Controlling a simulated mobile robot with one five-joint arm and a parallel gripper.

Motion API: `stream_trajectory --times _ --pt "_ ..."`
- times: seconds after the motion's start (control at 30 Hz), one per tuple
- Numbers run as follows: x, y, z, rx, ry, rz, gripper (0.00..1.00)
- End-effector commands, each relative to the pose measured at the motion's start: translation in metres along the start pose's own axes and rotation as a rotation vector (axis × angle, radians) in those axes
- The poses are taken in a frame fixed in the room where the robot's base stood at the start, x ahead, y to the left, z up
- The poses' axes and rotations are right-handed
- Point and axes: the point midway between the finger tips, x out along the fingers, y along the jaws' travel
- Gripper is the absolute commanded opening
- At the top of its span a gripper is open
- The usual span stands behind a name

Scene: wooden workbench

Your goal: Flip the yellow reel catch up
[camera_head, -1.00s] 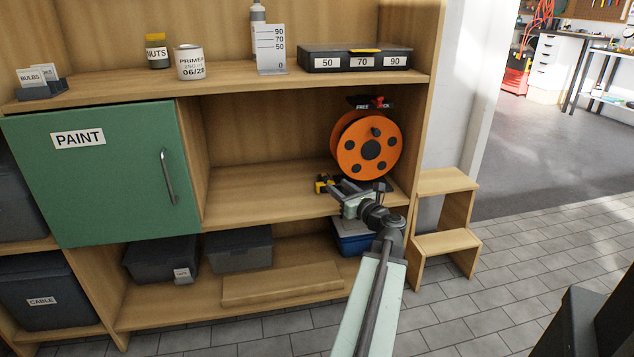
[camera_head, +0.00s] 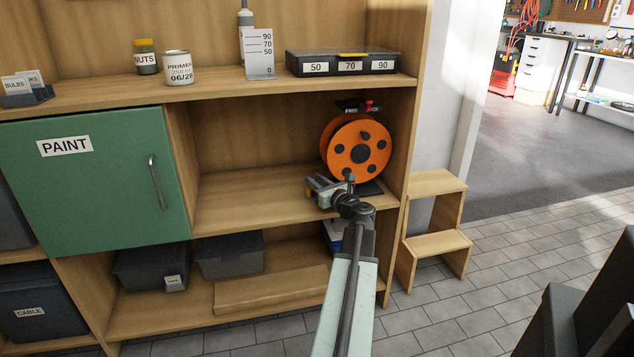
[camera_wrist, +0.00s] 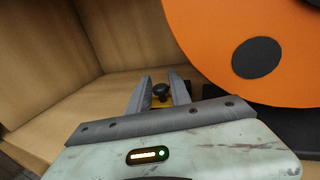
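The orange reel (camera_head: 358,155) stands upright in the right bay of the middle shelf; it fills the upper right of the wrist view (camera_wrist: 225,40). The yellow catch (camera_head: 311,187) sits low at the reel's left and is mostly hidden by my gripper (camera_head: 320,186). In the wrist view, the catch's yellow part (camera_wrist: 158,104) and a black knob (camera_wrist: 160,92) show between the two fingertips of my gripper (camera_wrist: 162,88). The fingers stand apart, with gaps beside the knob. Whether the catch is up or down is hard to tell.
The bay's right wall (camera_head: 398,150) is close to the reel. Left of the catch the shelf board (camera_head: 240,195) is clear. A green PAINT door (camera_head: 95,190) is farther left, a step stool (camera_head: 436,235) right.

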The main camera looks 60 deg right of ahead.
Motion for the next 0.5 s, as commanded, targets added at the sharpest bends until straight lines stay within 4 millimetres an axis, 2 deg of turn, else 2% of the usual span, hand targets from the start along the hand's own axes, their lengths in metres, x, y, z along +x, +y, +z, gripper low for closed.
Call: stream_trajectory --times 0.03,0.07,0.5 --pt "-0.0001 -0.0001 0.0 0.0 0.0 0.0 0.07" --pt "-0.0002 -0.0002 0.0 0.0 0.0 0.0 0.0" --pt "-0.0008 -0.0008 -0.0001 0.0 0.0 -0.001 0.0"
